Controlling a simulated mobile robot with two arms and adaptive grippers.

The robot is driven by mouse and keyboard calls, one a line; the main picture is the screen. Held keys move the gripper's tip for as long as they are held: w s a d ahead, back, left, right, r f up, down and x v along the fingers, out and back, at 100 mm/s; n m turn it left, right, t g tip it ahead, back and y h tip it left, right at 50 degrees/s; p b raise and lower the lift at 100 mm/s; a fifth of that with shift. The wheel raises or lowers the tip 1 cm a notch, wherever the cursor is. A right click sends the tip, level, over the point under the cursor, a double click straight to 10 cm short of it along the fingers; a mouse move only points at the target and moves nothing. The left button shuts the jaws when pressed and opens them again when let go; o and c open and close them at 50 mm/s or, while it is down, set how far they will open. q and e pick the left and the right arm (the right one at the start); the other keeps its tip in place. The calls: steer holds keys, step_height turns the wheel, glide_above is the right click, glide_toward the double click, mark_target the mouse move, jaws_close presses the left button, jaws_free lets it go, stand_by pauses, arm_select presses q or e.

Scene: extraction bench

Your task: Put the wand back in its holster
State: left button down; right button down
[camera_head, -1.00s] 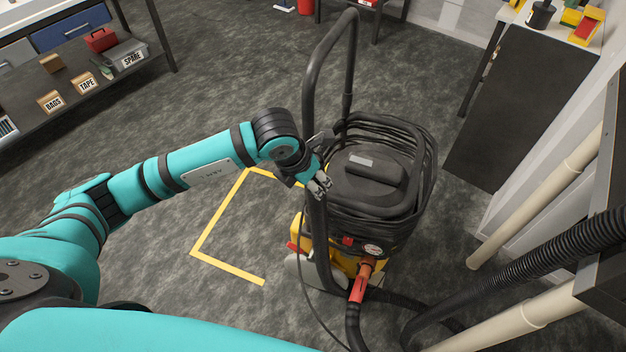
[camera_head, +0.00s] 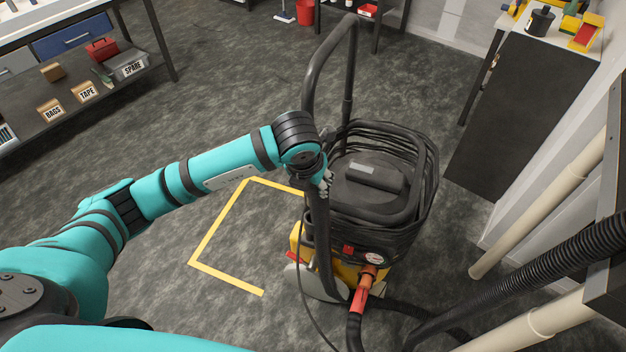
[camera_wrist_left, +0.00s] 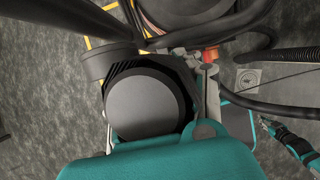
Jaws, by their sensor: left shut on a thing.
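A wet-and-dry vacuum (camera_head: 375,178) stands on the floor in the middle of the head view, with a yellow lower body and a black top. A tall black tube handle (camera_head: 316,62) rises at its back left. My left gripper (camera_head: 326,181) is shut at the near leg of this handle, beside the vacuum's top; the wrist hides part of the contact. In the left wrist view a dark tube (camera_wrist_left: 62,18) runs behind the wrist housing. I cannot make out a separate wand or its holster.
A black hose (camera_head: 353,327) leaves the orange-red connector (camera_head: 361,299) at the front. A ribbed hose (camera_head: 520,272) and cream pipes (camera_head: 540,222) are on the right. A yellow floor marking (camera_head: 220,222) lies left of the vacuum. A shelf (camera_head: 140,82) stands far left.

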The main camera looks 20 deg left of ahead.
mark_target(313, 204)
arm_select(q)
steer(key=shift+f+b, duration=1.45)
steer(key=shift+f, duration=1.1)
steer(key=shift+b, duration=0.3)
steer(key=shift+b, duration=0.4)
steer(key=shift+f, duration=0.15)
steer(key=shift+s+a+f+b, duration=0.1)
steer(key=shift+f+b, duration=0.25)
steer(key=shift+b, duration=0.15)
steer(key=shift+f+b, duration=0.3)
steer(key=shift+f, duration=0.05)
steer(key=shift+f+b, duration=0.45)
steer(key=shift+f, duration=0.05)
steer(key=shift+f, duration=0.15)
